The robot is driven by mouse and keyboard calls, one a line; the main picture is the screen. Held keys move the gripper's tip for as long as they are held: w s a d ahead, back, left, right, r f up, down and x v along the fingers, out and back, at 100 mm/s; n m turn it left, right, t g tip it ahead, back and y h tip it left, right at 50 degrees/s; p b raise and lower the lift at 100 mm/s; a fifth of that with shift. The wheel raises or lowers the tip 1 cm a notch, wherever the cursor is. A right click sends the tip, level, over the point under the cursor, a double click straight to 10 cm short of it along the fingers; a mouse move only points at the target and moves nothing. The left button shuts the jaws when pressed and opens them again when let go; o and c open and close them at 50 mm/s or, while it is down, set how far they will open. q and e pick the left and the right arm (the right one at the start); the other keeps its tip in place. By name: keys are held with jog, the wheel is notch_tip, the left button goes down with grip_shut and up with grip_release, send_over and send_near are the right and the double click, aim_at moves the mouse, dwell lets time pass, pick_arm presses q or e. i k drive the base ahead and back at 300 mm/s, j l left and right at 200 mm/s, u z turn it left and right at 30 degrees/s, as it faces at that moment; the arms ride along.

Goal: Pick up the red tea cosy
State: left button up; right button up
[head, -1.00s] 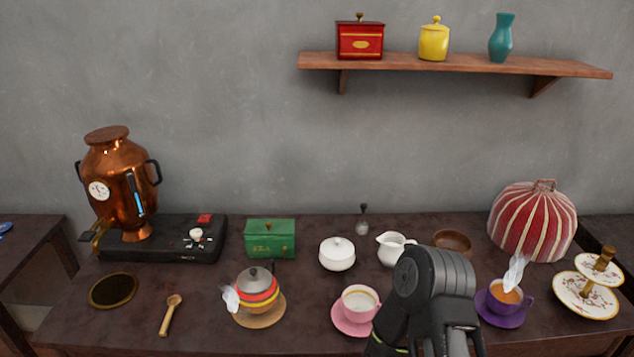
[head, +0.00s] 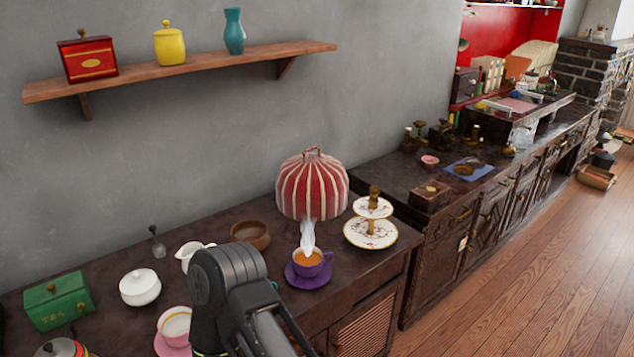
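The red tea cosy (head: 312,184) is a dome with cream stripes and a small loop on top. It stands upright at the back right of the dark table (head: 225,221), behind a steaming purple cup (head: 308,260). Steam from the cup covers a little of its lower front. A dark grey link of my own arm shows at the bottom middle, apart from the cosy and nearer to me. Neither gripper's fingers are in view.
A two-tier cake stand (head: 371,233) stands right of the cosy. A brown bowl (head: 250,234) and white jug (head: 190,254) are to its left. A white lidded bowl (head: 140,287), pink cup (head: 175,324) and green tea box (head: 57,300) stand farther left. A wall shelf (head: 190,68) hangs above.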

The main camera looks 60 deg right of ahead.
aim_at(311, 184)
jog(key=z, duration=1.75)
jog(key=j, duration=0.1)
